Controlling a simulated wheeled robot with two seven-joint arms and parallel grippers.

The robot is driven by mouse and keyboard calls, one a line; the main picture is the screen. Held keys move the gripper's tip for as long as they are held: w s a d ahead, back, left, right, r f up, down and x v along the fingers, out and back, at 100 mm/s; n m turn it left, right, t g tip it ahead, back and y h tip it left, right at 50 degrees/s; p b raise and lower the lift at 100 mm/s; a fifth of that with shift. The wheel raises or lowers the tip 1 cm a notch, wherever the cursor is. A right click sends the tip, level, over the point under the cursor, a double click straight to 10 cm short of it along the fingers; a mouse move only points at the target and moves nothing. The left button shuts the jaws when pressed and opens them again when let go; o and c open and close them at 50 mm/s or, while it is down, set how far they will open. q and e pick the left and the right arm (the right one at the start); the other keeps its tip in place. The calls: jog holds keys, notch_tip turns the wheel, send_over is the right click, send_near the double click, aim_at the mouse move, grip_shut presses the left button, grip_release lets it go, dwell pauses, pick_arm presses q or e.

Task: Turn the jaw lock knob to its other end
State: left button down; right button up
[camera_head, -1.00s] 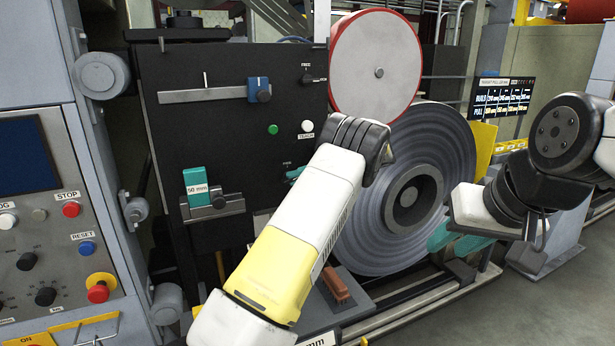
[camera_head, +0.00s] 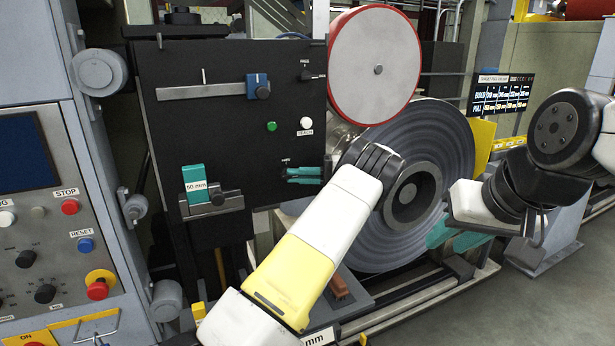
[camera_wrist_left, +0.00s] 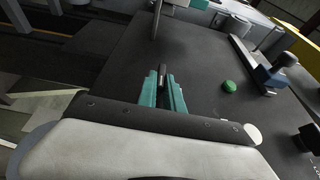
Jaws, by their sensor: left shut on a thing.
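The black panel (camera_head: 240,130) faces me. My left gripper (camera_head: 303,174) is at its lower right, below a small label too small to read; its teal fingers lie almost level against the panel. In the left wrist view, the fingers (camera_wrist_left: 163,95) close around a narrow dark knob (camera_wrist_left: 162,72), which I take for the jaw lock knob. In the head view the fingers hide most of it. My right gripper (camera_head: 462,240) hangs low at the right, clear of the panel; whether its teal fingers are apart cannot be made out.
A large steel coil (camera_head: 450,150) stands right behind my left wrist, with a red-rimmed roll (camera_head: 375,65) above. The panel also carries a green button (camera_head: 271,126), a white button (camera_head: 306,122), a dark knob (camera_head: 308,75) and a teal 50 mm block (camera_head: 194,178).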

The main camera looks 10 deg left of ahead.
pick_arm(q)
jog(key=c, duration=1.5)
grip_release()
jog(key=shift+d, duration=0.1)
jog(key=d, duration=0.2)
jog(key=w+d, duration=0.1)
jog(key=d, duration=0.4)
jog(key=shift+w+d+f, duration=0.1)
jog(key=shift+w+d, duration=0.1)
jog(key=shift+w, duration=0.05)
jog(key=shift+d, duration=0.1)
